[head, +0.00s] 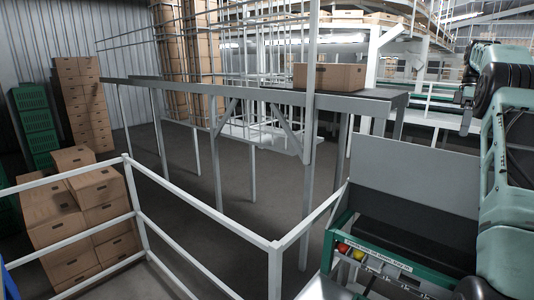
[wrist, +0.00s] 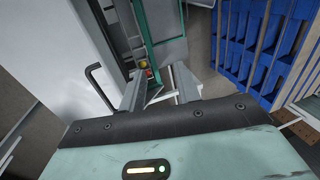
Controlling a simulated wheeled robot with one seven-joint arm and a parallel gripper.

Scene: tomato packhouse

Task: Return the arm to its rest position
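My arm (head: 508,150) runs down the right edge of the head view, with its teal and black links in front of the machinery. My gripper (wrist: 160,84) shows only in the wrist view. Its two grey fingers stand apart with nothing held between them. Beyond the fingers are a green-edged frame and small yellow and red round things, which look well past the fingertips. My gripper is out of sight in the head view.
A green-framed machine (head: 400,262) with a grey upright panel (head: 393,170) stands close beside my arm. White railings (head: 278,245) cross the front. Stacked cartons (head: 75,215) stand at left. Blue racks (wrist: 265,40) fill the wrist view's upper right. Open floor shows beyond the railing.

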